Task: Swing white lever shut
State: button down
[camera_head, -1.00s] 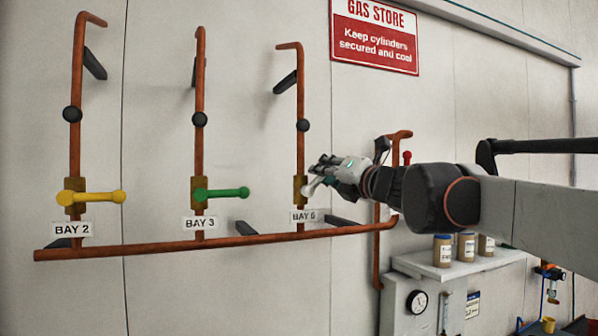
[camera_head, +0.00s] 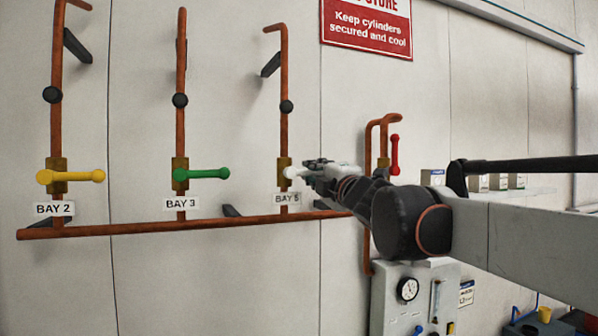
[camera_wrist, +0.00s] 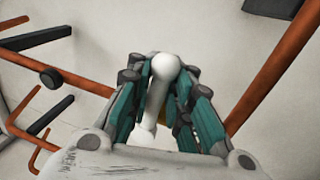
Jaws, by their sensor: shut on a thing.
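The white lever (camera_head: 291,172) sits on a brass valve body on the copper pipe above the BAY 5 label. Its hub shows at the pipe, and its arm runs right into my gripper (camera_head: 312,168). In the wrist view the white lever (camera_wrist: 163,75) lies between the teal finger pads of my gripper (camera_wrist: 168,90), its round knob near the fingertips. My fingers are shut on it. In the head view the lever looks about level across the pipe, but my fingers hide most of its arm.
A green lever (camera_head: 201,174) at BAY 3 and a yellow lever (camera_head: 70,176) at BAY 2 stand level across their pipes. A red lever (camera_head: 395,155) stands upright right of my gripper. A copper manifold pipe (camera_head: 140,228) runs below. A gauge panel (camera_head: 408,289) is lower right.

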jog(key=shift+s+d+f+m, duration=0.1)
jog(key=shift+s+f+m, duration=0.15)
jog(key=shift+m, duration=0.15)
jog(key=c, duration=1.6)
grip_release()
jog(key=shift+s+d+r, duration=0.1)
jog(key=shift+s+r, duration=0.05)
jog(key=v, duration=1.2)
